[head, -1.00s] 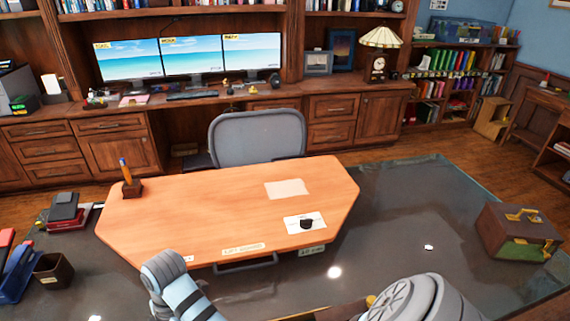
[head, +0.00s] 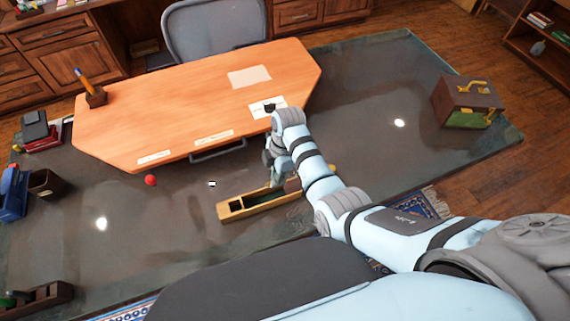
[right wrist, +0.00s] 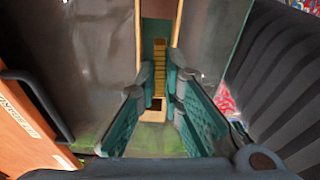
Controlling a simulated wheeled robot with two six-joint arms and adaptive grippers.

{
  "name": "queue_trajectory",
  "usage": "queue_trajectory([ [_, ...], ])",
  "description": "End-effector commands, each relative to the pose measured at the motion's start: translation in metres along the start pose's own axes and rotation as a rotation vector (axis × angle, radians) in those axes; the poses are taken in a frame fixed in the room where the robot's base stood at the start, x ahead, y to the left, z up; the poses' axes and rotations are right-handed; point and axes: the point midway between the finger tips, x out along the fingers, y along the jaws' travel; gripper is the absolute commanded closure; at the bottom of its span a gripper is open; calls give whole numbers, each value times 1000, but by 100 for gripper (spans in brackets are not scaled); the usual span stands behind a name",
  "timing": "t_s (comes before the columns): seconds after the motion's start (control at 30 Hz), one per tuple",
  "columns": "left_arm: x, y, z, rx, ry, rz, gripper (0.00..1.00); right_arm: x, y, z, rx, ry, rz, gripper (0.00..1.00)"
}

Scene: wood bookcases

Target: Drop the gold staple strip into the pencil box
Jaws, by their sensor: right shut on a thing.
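The pencil box (head: 262,207) is a long, narrow, open wooden box on the dark glass desk, below the orange desk pad. Its wooden side walls (right wrist: 138,38) also show in the right wrist view. My right gripper (head: 278,182) points down at the right part of the box. In the right wrist view its teal fingers (right wrist: 160,84) are closed on a ribbed gold staple strip (right wrist: 159,68), lined up with the box's length. I cannot tell how far the strip is above the box floor. In the head view the strip is hidden. My left gripper is out of view.
The orange desk pad (head: 200,110) has a pen stand (head: 95,95) on it. A red ball (head: 151,180) and a small white object (head: 212,184) lie left of the box. A brown and green case (head: 467,102) stands far right. The glass between is clear.

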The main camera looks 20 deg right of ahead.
Motion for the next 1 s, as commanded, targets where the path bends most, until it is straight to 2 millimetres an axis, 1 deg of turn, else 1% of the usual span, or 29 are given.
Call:
queue_trajectory([
  [0.13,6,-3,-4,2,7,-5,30,24,-2,5,3,-1,-3,100],
  [0.23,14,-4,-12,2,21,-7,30,42,-2,8,4,-1,-3,100],
  [0.3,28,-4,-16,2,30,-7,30,54,-1,10,4,0,0,100],
  [0.33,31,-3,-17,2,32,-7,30,57,-1,11,4,0,0,100],
  [0.47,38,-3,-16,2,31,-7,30,62,-1,12,5,0,1,100],
  [0.67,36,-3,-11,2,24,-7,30,60,-1,11,5,0,1,100],
  [0.7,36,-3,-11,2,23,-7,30,59,-1,11,5,0,1,90],
  [0.83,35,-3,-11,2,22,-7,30,59,-1,11,5,0,1,70],
  [1.0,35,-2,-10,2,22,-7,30,59,-1,11,4,0,0,68],
])
